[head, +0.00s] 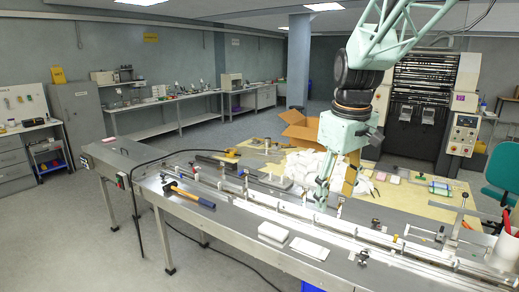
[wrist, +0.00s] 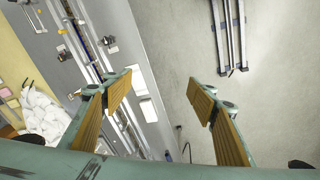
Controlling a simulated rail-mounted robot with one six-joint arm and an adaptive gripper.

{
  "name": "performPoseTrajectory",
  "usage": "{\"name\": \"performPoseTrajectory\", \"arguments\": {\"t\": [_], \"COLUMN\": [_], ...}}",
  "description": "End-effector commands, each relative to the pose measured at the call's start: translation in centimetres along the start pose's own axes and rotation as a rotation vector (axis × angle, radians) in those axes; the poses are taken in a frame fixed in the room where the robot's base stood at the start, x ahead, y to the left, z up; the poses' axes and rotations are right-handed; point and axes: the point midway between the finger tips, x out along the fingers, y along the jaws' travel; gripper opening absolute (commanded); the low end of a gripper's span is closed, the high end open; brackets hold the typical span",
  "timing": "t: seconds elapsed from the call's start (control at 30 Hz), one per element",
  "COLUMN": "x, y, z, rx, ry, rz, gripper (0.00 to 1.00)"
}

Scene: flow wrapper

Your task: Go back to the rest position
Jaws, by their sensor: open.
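My gripper (head: 322,200) hangs from my green arm above the flow wrapper's long steel bed (head: 215,185) in the head view. In the wrist view my gripper (wrist: 160,90) shows two orange-padded fingers spread wide apart with nothing between them. Below and between the fingers lie the edge of the steel bed and the grey floor. In the head view the fingertips are small, and I cannot tell their exact height above the bed.
A hammer (head: 188,194) lies on the bed to the left. White blocks (head: 310,248) lie near its front edge. White bags (head: 310,163) and an open cardboard box (head: 301,127) are behind. A control cabinet (head: 464,135) stands at back right.

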Motion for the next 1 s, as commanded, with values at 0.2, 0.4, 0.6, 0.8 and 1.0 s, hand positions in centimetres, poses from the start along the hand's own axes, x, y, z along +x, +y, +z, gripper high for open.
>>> {"name": "performPoseTrajectory", "arguments": {"t": [0.2, 0.4, 0.6, 0.8, 1.0], "x": [-2.5, -4.3, -6.0, -7.3, -8.4], "y": [-1.7, -3.4, -5.0, -6.7, -8.5], "z": [2.9, 5.5, 8.2, 11.1, 13.9], "rx": [0.052, 0.101, 0.15, 0.199, 0.248], "ry": [0.018, 0.032, 0.049, 0.064, 0.081], "rz": [0.011, 0.018, 0.026, 0.032, 0.038], "gripper": [0.53, 0.53, 0.53, 0.53, 0.53]}}
